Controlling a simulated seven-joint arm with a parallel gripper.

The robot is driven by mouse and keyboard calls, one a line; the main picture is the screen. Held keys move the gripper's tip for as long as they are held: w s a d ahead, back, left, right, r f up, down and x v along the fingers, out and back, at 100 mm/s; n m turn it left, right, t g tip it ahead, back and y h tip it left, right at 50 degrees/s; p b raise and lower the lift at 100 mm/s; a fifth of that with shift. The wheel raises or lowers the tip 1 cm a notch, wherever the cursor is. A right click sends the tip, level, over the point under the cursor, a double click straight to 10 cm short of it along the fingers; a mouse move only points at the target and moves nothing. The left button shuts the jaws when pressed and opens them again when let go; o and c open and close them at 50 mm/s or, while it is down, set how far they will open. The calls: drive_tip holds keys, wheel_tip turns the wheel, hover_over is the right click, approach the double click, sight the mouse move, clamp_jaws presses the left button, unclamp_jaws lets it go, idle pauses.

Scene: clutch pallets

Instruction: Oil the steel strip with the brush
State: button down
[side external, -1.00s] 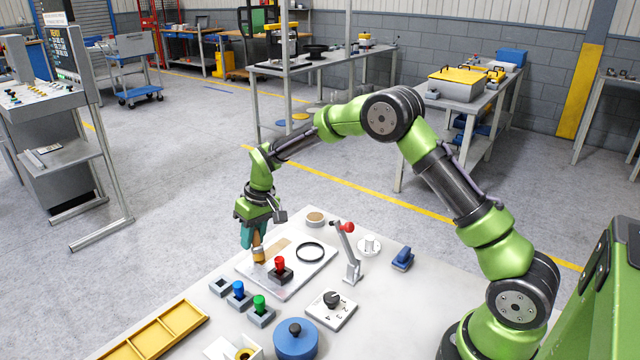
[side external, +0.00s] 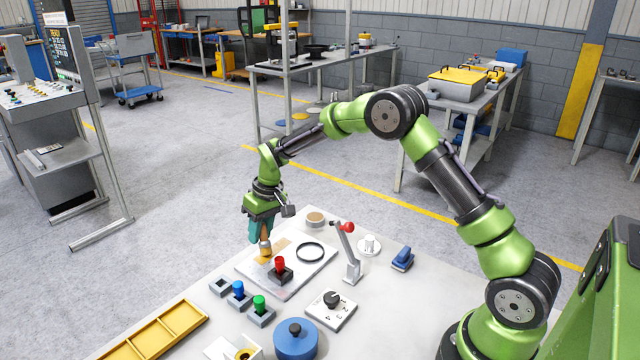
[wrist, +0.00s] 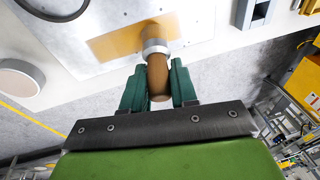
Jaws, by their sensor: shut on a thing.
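My gripper (side external: 262,229) is shut on the brush (side external: 265,246), with one teal finger on each side of its brown wooden handle. The wrist view shows the same gripper (wrist: 158,84) and the brush's pale metal collar (wrist: 154,47). The brush points down over a flat, light grey metal sheet (side external: 318,262), which I take for the steel strip; it also shows in the wrist view (wrist: 75,22). An amber patch (wrist: 112,44) lies on the sheet around the brush head. The bristle tips are hidden in the wrist view, and I cannot tell whether they touch.
A red-topped block (side external: 281,272) and a black ring (side external: 310,252) are close to the brush on the right. A red-knobbed lever (side external: 348,250) stands farther right. Blue (side external: 238,292) and green (side external: 260,308) buttons, a yellow tray (side external: 155,332) and a blue lidded pot (side external: 295,342) are nearer the camera.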

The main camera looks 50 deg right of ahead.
drive_tip(key=shift+a+f, duration=0.15)
drive_tip(key=shift+a, duration=1.15)
drive_tip(key=shift+d, duration=1.65)
drive_tip(key=shift+w+a+v, duration=0.15)
drive_tip(key=shift+v, duration=0.85)
drive_tip(key=shift+w+a+v, duration=0.15)
drive_tip(key=shift+v, duration=0.9)
drive_tip(key=shift+w+a+v, duration=0.2)
drive_tip(key=shift+v, duration=0.8)
drive_tip(key=shift+r, duration=0.25)
drive_tip(key=shift+w+a+v, duration=0.1)
drive_tip(key=shift+v, duration=0.6)
drive_tip(key=shift+w+a+v, duration=0.1)
drive_tip(key=shift+v, duration=0.6)
